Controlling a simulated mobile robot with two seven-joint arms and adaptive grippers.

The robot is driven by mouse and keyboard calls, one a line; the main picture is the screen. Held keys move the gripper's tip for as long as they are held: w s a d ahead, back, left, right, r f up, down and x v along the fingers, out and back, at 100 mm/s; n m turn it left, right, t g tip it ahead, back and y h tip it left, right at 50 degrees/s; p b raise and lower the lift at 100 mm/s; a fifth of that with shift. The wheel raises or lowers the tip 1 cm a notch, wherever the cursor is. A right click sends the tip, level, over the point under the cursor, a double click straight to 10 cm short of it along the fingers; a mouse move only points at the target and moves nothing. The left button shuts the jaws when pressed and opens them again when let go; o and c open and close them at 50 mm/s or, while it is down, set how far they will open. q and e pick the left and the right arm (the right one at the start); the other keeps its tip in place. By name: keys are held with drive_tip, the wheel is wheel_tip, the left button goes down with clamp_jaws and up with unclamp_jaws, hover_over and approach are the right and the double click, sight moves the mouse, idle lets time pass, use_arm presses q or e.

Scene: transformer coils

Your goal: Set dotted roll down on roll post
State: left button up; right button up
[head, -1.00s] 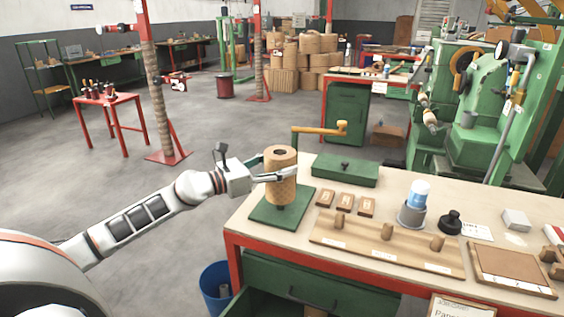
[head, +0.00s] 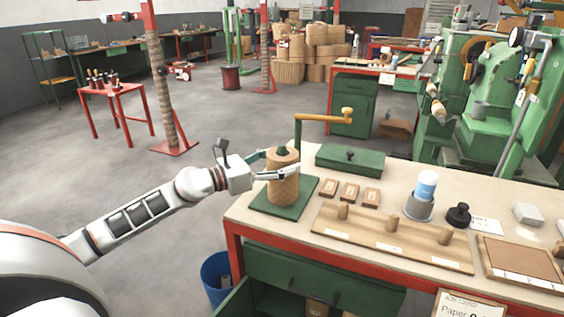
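The dotted roll (head: 283,188) is a brown cylinder standing upright around the roll post, low against its green base plate (head: 262,202). The dark green top of the roll post (head: 282,151) sticks out above the roll. My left gripper (head: 280,170) comes in from the left with one finger in front of the roll and the other behind, near its upper end. It looks shut on the roll; the rear finger's contact is hidden. My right gripper is not in view.
A green box (head: 350,160) and several small wooden blocks (head: 350,193) are right of the base plate. A wooden peg board (head: 390,240) lies along the front. An orange-handled crank (head: 325,118) rises behind. Open floor lies left of the bench.

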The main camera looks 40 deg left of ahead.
use_arm(q)
drive_tip(key=shift+o, duration=0.3)
drive_tip(key=shift+f, duration=0.2)
drive_tip(key=shift+s+a, duration=0.25)
drive_tip(key=shift+s, duration=0.4)
drive_tip(key=v, duration=1)
drive_tip(key=shift+s, duration=0.3)
drive_tip(key=shift+a+r, duration=0.1)
drive_tip(key=shift+a, duration=0.05)
